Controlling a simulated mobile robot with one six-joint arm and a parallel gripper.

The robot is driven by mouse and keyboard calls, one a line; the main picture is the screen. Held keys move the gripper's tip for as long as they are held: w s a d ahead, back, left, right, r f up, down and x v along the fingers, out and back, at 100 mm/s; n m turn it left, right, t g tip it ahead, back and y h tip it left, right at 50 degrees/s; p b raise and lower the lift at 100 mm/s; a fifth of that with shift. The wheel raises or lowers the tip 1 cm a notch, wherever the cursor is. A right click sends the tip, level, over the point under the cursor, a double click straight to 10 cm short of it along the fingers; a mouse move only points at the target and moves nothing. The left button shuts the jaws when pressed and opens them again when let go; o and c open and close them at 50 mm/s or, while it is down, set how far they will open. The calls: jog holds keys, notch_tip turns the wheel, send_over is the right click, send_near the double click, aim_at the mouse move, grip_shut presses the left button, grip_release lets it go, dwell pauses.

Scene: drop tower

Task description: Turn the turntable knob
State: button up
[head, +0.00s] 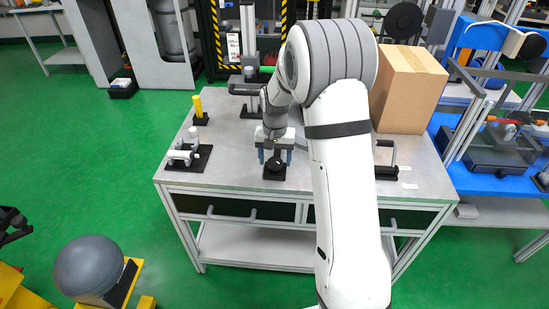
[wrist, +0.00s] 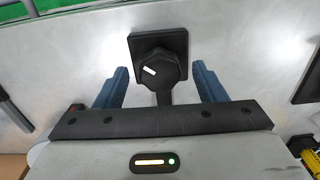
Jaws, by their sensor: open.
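The turntable knob is a black knob (wrist: 157,73) with a white mark, on a black square base (wrist: 176,40). It also shows in the head view as a dark knob (head: 274,165) near the front edge of the grey table. My gripper (wrist: 162,80) is open, with one blue finger on each side of the knob and a gap to it on both sides. In the head view my gripper (head: 275,155) is over the knob, by the table's front edge. Whether the fingertips are level with the knob cannot be told.
On the grey table (head: 240,150) stand a cardboard box (head: 408,88) at the right, a black handle (head: 386,160), a white fixture on a black plate (head: 188,156) and a yellow post (head: 198,107) at the left. My arm covers the table's middle right.

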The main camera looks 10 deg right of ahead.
aim_at(275, 160)
jog(key=shift+r, duration=3.85)
